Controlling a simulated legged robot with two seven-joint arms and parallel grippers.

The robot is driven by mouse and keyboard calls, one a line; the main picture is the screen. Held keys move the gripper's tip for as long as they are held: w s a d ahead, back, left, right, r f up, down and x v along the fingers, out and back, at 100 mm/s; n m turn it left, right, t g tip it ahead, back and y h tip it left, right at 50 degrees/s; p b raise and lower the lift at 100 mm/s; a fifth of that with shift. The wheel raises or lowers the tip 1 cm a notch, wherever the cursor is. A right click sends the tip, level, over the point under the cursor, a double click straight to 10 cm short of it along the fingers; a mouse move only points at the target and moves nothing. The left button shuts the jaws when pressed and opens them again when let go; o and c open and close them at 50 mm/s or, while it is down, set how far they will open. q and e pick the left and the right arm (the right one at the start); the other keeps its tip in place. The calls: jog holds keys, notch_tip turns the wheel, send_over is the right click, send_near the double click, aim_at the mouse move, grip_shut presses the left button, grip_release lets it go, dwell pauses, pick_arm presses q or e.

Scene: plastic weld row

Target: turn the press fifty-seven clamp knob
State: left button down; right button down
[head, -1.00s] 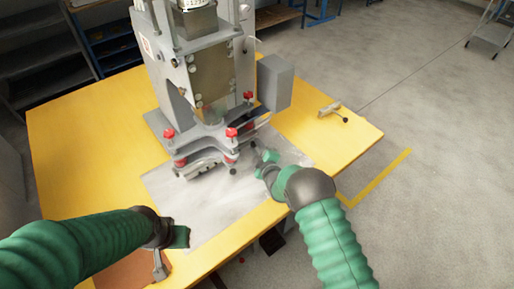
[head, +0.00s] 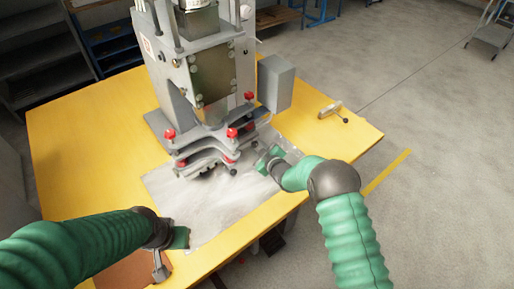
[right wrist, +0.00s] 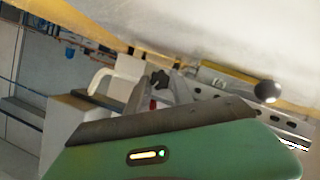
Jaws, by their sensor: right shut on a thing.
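The grey press (head: 200,85) stands on the yellow table, with a grey clamp fixture (head: 205,155) low at its front. My right gripper (head: 265,160) is at the right end of this fixture. It is shut on a small part there, which I take to be the clamp knob; the part is mostly hidden by the fingers. In the right wrist view a green finger (right wrist: 190,145) fills the lower part, with a black ball end (right wrist: 267,91) and a dark star-shaped knob (right wrist: 159,78) beyond it. My left gripper (head: 180,238) hangs over the table's front left; its jaws are unclear.
Red knobs (head: 232,132) stand on the fixture. A grey box (head: 276,84) is fixed at the press's right. A loose toggle-like tool (head: 332,110) lies at the table's right corner. A pale sheet (head: 200,212) covers the table front. The yellow table (head: 75,150) is clear at left.

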jog(key=shift+s+d+f+m+g, duration=0.15)
jog(key=shift+m+g, duration=0.25)
jog(key=shift+m, duration=0.3)
jog(key=shift+y, duration=0.3)
jog(key=c, duration=1.1)
grip_release()
jog(key=shift+s+d+r, duration=0.1)
jog(key=shift+r, duration=0.15)
jog(key=p+v, duration=0.1)
jog(key=v, duration=1.5)
jog(key=shift+s+f, duration=0.1)
